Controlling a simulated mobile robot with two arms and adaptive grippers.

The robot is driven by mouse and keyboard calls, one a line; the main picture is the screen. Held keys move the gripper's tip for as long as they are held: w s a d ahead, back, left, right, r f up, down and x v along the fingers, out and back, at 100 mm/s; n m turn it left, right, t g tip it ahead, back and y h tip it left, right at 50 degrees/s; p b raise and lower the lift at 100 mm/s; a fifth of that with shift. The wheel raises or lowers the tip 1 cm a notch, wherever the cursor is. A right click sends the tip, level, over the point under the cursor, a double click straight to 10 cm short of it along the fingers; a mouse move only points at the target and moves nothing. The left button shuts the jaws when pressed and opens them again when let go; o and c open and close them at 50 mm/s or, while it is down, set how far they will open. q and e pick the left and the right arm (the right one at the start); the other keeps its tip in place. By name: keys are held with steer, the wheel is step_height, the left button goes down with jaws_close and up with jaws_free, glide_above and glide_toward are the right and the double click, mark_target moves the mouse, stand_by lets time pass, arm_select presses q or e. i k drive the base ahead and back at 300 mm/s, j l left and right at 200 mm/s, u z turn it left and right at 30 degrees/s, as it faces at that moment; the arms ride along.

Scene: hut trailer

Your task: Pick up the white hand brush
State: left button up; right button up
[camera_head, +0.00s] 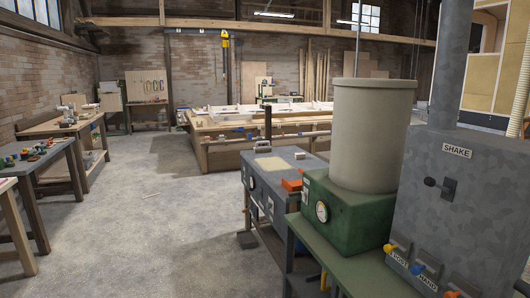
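I cannot make out a white hand brush for certain. Several small items lie on the dark-topped table at the left, also too small to tell apart. Neither of my grippers shows in the head view.
A green machine (345,222) with a pale cylinder (372,135) and a grey cabinet (450,200) marked SHAKE stand close at the right. A dark-topped table (62,158) and wooden workbench (45,128) line the left. A large wooden table stands mid-room. The floor (150,235) between is open.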

mark_target(267, 148)
steer(key=i+j+u, duration=0.25)
steer(key=i, duration=0.35)
steer(key=i+u, duration=0.25)
steer(key=i, duration=2.45)
